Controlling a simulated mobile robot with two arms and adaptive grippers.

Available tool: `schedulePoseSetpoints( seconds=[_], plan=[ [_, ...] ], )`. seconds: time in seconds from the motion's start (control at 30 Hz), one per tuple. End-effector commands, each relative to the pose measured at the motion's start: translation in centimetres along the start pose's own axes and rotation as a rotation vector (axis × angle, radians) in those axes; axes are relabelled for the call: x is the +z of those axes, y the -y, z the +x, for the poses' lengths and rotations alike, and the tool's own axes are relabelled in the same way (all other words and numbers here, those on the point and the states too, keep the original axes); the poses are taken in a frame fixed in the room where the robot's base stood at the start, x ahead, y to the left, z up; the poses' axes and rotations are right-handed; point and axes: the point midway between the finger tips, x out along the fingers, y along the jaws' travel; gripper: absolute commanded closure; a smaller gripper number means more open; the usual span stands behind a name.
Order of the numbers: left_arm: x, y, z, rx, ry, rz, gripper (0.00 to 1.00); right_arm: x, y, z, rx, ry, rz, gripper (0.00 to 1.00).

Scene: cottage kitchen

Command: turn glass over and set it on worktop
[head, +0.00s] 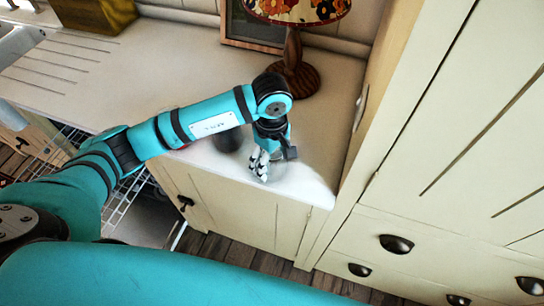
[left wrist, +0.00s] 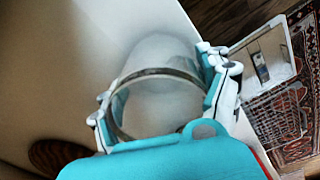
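The clear glass (left wrist: 158,74) shows in the left wrist view as a see-through, round-walled shape with a ring-like edge, over the pale worktop. The fingers of my left gripper (left wrist: 165,102) lie against it on both sides, so the gripper is shut on it. In the head view, my left gripper (head: 262,166) points down at the front right corner of the worktop (head: 160,72). The glass is hard to make out there. I cannot tell which end of it is up, or whether it touches the worktop. My right gripper is out of view.
A lamp (head: 293,75) with a brown wooden base stands behind the gripper. A dark round shape (head: 230,139) sits partly behind my arm. A tall cream cupboard (head: 455,130) closes off the right. An open wire rack (head: 125,197) is below the front edge. The worktop's left middle is clear.

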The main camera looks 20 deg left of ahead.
Motion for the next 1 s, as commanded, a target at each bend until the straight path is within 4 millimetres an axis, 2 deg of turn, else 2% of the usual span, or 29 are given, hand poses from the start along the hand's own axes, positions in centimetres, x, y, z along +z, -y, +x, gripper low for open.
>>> schedulePoseSetpoints(
  seconds=[0.03,0.13,0.17,0.47,0.53,0.67,1.0],
  plan=[
    [0.0,0.0,0.0,0.000,0.000,0.000,0.14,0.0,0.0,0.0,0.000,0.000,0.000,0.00],
    [0.0,0.0,0.0,0.000,0.000,0.000,0.01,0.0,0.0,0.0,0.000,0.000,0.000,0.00],
    [0.0,0.0,0.0,0.000,0.000,0.000,0.00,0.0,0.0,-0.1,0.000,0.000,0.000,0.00],
    [0.0,0.0,-0.4,0.000,0.000,-0.001,0.00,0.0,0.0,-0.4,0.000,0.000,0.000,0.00],
    [0.0,-0.1,-0.7,0.003,0.000,0.000,0.00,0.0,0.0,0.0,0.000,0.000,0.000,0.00],
    [-0.1,-0.1,-2.8,0.007,-0.002,0.001,0.00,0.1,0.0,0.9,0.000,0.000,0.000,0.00],
    [0.0,-0.1,-9.8,0.005,-0.001,0.001,0.00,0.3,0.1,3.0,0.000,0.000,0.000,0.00]
  ],
)
